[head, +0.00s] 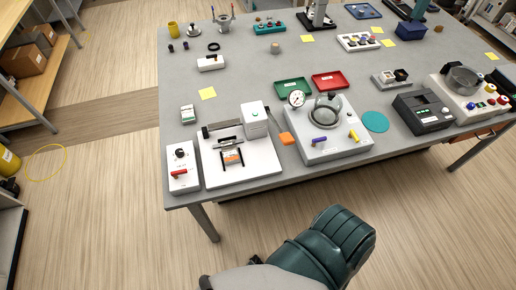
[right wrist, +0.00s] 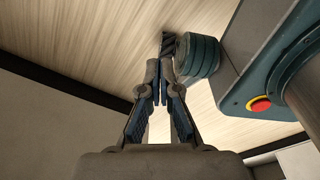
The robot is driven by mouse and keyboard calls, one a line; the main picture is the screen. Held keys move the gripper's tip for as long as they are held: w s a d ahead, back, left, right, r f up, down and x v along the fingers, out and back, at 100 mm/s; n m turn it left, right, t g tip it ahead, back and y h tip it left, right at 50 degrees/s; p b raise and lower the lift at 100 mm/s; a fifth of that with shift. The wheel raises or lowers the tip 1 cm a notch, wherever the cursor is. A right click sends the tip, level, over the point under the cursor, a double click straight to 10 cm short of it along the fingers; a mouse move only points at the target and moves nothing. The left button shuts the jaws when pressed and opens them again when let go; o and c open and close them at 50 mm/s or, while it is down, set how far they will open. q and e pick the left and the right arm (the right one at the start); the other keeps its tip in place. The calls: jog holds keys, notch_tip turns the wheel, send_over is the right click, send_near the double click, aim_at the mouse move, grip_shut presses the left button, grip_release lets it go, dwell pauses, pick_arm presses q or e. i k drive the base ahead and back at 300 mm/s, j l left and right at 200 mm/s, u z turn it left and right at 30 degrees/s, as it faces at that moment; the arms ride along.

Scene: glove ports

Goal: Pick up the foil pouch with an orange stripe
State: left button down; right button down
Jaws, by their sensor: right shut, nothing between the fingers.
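A small flat piece with an orange patch and dark edges (head: 232,157) lies on the white-based device (head: 258,168) at the near left of the table. It looks like the foil pouch with an orange stripe, but it is too small to be sure. My right gripper (right wrist: 159,98) shows in the right wrist view, shut and empty, with floor beyond it and the table out of that view. I cannot make out either gripper in the head view.
The grey table (head: 240,90) holds several devices. A control box with a red switch (head: 182,168) stands left of the white device, and a unit with a clear dome (head: 330,130) stands right. A flat orange piece (head: 287,138) lies between them. My own dark green body part is below the table.

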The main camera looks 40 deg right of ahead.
aim_at(230, 150)
jog(key=z, duration=1)
jog(key=k+l+z, duration=0.15)
jog(key=l, duration=0.4)
jog(key=l+z, duration=0.1)
jog(key=l, duration=0.45)
jog(key=k, duration=0.05)
